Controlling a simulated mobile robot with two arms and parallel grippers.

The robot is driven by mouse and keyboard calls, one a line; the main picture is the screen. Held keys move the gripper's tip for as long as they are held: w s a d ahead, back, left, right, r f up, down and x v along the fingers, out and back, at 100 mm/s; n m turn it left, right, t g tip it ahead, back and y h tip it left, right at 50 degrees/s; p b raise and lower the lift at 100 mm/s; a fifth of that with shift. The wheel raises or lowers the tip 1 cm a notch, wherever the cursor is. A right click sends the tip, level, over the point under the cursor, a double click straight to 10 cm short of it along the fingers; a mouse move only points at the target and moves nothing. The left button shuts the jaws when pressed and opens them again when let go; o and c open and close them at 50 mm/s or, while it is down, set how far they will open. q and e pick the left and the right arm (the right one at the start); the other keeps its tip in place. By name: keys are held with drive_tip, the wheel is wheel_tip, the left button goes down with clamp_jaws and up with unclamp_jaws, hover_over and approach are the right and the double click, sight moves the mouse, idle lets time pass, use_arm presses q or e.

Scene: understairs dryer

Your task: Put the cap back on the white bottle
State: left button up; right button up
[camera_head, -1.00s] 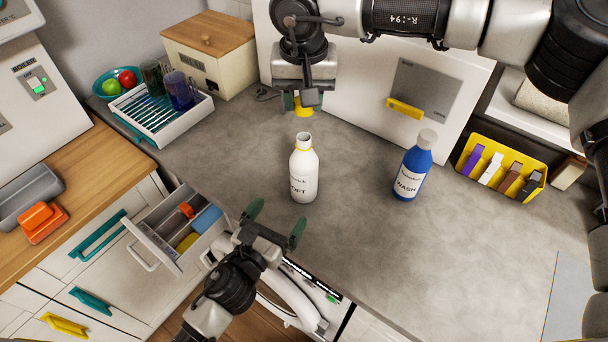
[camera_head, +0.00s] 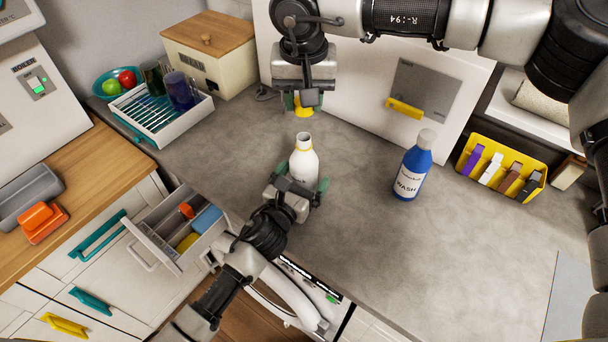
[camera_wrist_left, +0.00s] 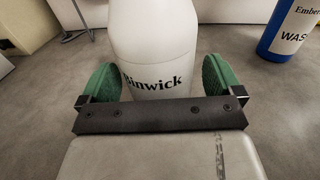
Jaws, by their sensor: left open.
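The white bottle (camera_head: 304,160) stands upright and uncapped on the grey counter in the head view, a yellow ring at its neck. My left gripper (camera_head: 300,183) is at the near side of the bottle. Its green fingers are open, one on each side of the bottle's body. In the left wrist view the white bottle (camera_wrist_left: 152,50) stands between the fingers, with small gaps not clearly readable. My right gripper (camera_head: 305,100) is above the counter behind the bottle. A yellow cap (camera_head: 304,112) shows at its fingertips, which are mostly hidden by the wrist.
A blue capped bottle (camera_head: 413,165) stands to the right. A yellow bin (camera_head: 507,160) with several items is farther right. A white rack (camera_head: 160,128) with cups is at back left. An open drawer (camera_head: 170,240) juts out at left.

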sight(304, 137)
use_arm(q)
drive_tip(key=shift+w+d, duration=0.2)
drive_tip(key=shift+w, duration=0.15)
drive_tip(key=c, duration=1.4)
use_arm(e)
drive_tip(key=shift+f, duration=2.5)
drive_tip(key=shift+f, duration=0.85)
drive_tip(key=shift+f, duration=0.55)
